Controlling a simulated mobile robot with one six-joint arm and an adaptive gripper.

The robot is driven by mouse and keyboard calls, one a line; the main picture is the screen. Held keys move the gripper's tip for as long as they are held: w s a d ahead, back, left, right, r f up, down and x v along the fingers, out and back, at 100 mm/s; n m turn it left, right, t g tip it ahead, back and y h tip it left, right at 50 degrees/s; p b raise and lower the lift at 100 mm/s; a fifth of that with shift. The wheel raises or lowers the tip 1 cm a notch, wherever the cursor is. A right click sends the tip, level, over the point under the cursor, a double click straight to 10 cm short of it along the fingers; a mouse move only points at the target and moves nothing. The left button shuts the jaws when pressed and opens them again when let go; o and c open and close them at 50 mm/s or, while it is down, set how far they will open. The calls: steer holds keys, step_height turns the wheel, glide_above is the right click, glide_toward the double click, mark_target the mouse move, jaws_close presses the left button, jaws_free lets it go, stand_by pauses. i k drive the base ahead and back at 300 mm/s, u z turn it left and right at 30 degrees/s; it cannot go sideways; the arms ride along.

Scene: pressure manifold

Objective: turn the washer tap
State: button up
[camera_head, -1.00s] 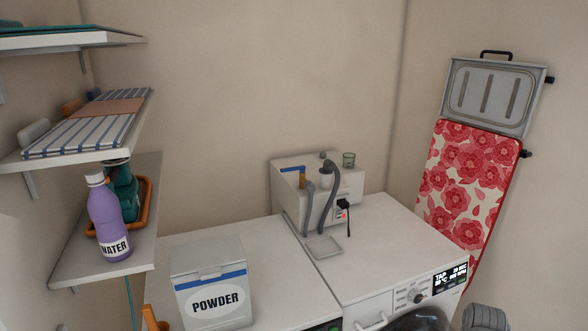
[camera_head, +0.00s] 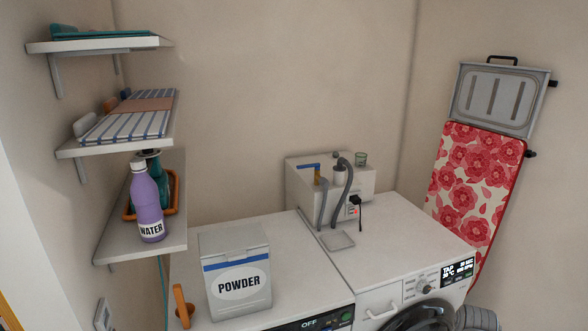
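The washer (camera_head: 400,252) stands at the right with a white top, a round door at its lower front and a lit display reading "TAP" (camera_head: 458,270). Behind it on the wall side is a white box (camera_head: 300,187) with grey hoses (camera_head: 343,195). A blue-handled tap with a brass body (camera_head: 316,172) sits at the left of this box; the blue handle points left. A black plug with a cord (camera_head: 356,203) and a small red light show on the box front. My gripper is not in view.
A powder box (camera_head: 237,285) stands on the left machine's white top (camera_head: 200,234), beside an orange-brown handle (camera_head: 181,304). Shelves at left hold a purple water bottle (camera_head: 147,202) and folded cloth (camera_head: 130,113). An ironing board (camera_head: 475,190) hangs right. The washer top is mostly clear.

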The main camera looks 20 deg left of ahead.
mark_target(317, 165)
steer(key=u, duration=0.5)
steer(key=k, duration=1.1)
steer(key=u, duration=0.4)
steer(key=i, duration=1.8)
steer(key=z, duration=0.8)
steer(key=i, duration=0.6)
steer(key=z, duration=0.45)
